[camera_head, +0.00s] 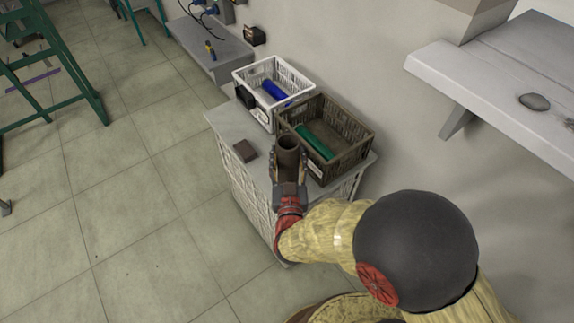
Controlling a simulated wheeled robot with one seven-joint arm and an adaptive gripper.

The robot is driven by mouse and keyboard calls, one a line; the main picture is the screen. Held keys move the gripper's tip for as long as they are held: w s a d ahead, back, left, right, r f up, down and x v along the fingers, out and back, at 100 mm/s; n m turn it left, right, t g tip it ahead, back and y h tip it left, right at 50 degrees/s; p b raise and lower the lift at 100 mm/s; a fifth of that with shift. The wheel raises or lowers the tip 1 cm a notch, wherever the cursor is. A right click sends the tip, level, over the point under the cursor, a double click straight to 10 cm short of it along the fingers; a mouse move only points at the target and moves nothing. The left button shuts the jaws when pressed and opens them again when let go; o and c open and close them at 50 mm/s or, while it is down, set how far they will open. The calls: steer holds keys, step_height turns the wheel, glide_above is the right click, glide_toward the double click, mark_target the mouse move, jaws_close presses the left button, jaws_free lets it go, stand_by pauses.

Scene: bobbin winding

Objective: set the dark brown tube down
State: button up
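The dark brown tube (288,152) stands upright between the fingers of my gripper (288,168), one finger on each side of it. The gripper appears shut on the tube. Both are at the near edge of the grey cabinet top (222,123), in front of the brown crate. The tube's lower part is hidden by the gripper, so I cannot tell whether it touches the cabinet top.
A brown crate (358,147) holds a green tube (314,141). A white crate (300,74) holds a blue tube (274,89) and a dark item (245,97). A small dark block (245,150) lies left of the gripper. A grey shelf (490,85) juts out at right.

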step_height(320, 180, down, 6)
steer(key=w+b, duration=0.2)
steer(key=shift+w+b, duration=0.3)
steer(key=shift+f, duration=0.25)
steer(key=o, duration=1.6)
steer(key=shift+c, duration=0.2)
steer(key=shift+r, duration=0.1)
